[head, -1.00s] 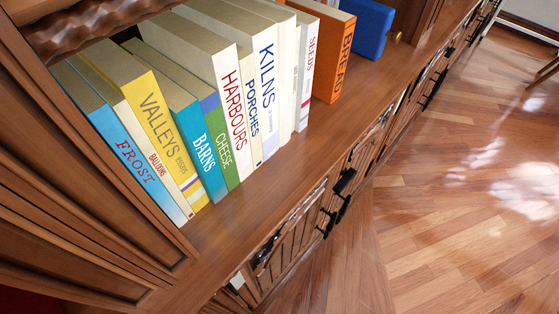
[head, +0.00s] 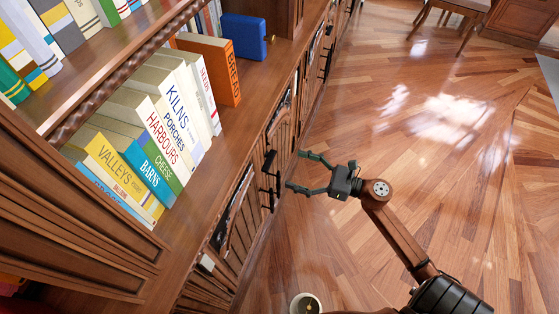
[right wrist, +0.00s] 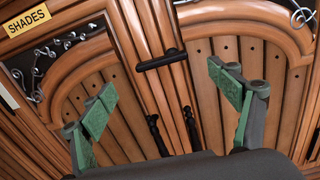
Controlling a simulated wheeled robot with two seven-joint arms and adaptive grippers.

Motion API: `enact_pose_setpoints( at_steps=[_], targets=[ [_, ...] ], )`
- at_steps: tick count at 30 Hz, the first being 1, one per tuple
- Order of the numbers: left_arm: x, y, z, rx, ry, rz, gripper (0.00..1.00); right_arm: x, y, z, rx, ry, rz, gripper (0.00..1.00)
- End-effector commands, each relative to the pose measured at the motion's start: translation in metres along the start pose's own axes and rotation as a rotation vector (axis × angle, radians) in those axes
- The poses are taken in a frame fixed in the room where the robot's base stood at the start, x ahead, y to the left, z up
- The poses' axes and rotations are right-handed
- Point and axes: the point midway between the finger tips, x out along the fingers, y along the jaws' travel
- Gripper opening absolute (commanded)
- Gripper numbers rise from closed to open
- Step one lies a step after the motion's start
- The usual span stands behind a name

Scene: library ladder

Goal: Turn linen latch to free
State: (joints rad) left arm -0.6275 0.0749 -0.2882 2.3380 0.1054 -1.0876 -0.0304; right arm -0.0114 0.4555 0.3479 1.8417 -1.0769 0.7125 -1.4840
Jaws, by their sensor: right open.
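In the right wrist view a black latch bar (right wrist: 160,60) lies across the seam between two arched cabinet doors, nearly level in the picture. Below it hang two black door handles (right wrist: 190,128), one on each side of the seam. No linen label is readable. My right gripper (head: 297,171) is open and empty in front of these doors, and the black latch (head: 269,160) shows just left of its fingertips in the head view. The green finger pads (right wrist: 170,103) stand apart on either side of the latch, not touching it. My left gripper is out of view.
A yellow SHADES label (right wrist: 27,21) is on the cabinet at upper left. Above the doors runs a wooden ledge (head: 215,150) with books, an orange BREAD book (head: 212,62) and a blue box (head: 244,36).

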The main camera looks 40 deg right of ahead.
Motion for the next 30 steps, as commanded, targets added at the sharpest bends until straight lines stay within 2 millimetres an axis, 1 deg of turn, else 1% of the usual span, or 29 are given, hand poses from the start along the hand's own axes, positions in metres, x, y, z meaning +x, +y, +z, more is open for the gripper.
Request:
enact_pose_setpoints(
  at_steps=[1, 5, 12, 16, 21, 28, 30],
  targets=[
    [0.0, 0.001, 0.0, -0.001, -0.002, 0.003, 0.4, 0.004, -0.001, 0.003, -0.026, 0.001, 0.002, 0.83],
    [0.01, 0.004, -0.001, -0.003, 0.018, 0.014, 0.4, 0.018, -0.002, 0.0, -0.04, 0.004, 0.005, 0.83],
    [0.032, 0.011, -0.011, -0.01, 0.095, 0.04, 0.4, 0.056, -0.001, -0.001, -0.036, 0.004, 0.004, 0.83],
    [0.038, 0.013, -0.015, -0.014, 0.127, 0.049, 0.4, 0.07, -0.002, 0.0, -0.033, 0.004, 0.003, 0.83],
    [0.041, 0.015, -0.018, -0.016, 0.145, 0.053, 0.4, 0.078, -0.001, 0.001, -0.032, 0.004, 0.001, 0.83],
    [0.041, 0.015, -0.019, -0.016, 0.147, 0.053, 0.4, 0.078, -0.001, 0.002, -0.032, 0.003, 0.002, 0.83],
    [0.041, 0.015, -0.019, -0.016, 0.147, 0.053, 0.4, 0.078, -0.001, 0.002, -0.032, 0.003, 0.002, 0.78]
  ],
)
